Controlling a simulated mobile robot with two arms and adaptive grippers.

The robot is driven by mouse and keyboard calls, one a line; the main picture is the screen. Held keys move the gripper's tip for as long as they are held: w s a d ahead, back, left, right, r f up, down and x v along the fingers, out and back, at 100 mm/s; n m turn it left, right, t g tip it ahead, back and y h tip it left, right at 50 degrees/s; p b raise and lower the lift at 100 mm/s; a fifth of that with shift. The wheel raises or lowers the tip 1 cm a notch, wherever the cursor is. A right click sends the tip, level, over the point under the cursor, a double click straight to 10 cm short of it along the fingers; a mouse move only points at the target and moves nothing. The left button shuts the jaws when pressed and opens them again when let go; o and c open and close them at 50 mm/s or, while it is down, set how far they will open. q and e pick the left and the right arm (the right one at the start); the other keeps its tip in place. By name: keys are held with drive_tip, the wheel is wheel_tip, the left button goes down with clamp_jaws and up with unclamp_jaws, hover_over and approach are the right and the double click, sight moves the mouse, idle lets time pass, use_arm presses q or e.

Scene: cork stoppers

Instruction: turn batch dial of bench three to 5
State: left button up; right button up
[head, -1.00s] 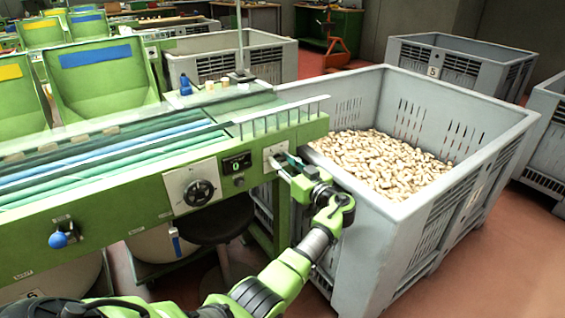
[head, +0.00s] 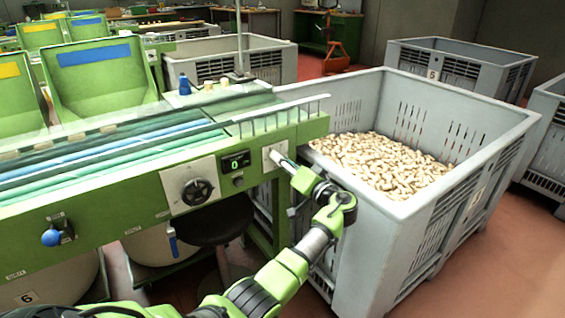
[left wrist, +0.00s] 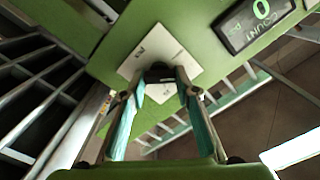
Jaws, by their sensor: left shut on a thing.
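My left gripper (head: 277,157) reaches the small white plate (head: 268,153) at the right end of the green bench front. In the left wrist view, the teal-padded fingers of the gripper (left wrist: 160,84) are shut on a small dark dial (left wrist: 160,73) in the middle of that plate (left wrist: 148,47). The fingers hide most of the dial, and I cannot read its setting. Beside the plate, the count display (head: 236,161) reads 0; it also shows in the left wrist view (left wrist: 259,18). My right gripper is not in view.
A larger black dial (head: 198,191) sits on a white plate left of the display. A blue knob (head: 51,237) is at the lower left. A big grey crate (head: 460,120) of corks stands close right of my arm. A dark stool (head: 222,220) stands below the bench front.

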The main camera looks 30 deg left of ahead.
use_arm(q)
drive_tip(key=m, duration=0.3)
drive_tip(key=shift+f+m+p, duration=0.1)
drive_tip(key=shift+m+p, duration=0.2)
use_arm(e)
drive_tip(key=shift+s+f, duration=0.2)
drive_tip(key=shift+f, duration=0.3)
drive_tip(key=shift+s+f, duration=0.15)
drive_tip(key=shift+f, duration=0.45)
use_arm(q)
drive_tip(key=shift+d, duration=0.1)
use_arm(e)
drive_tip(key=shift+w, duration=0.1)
use_arm(q)
drive_tip(key=o, duration=1.1)
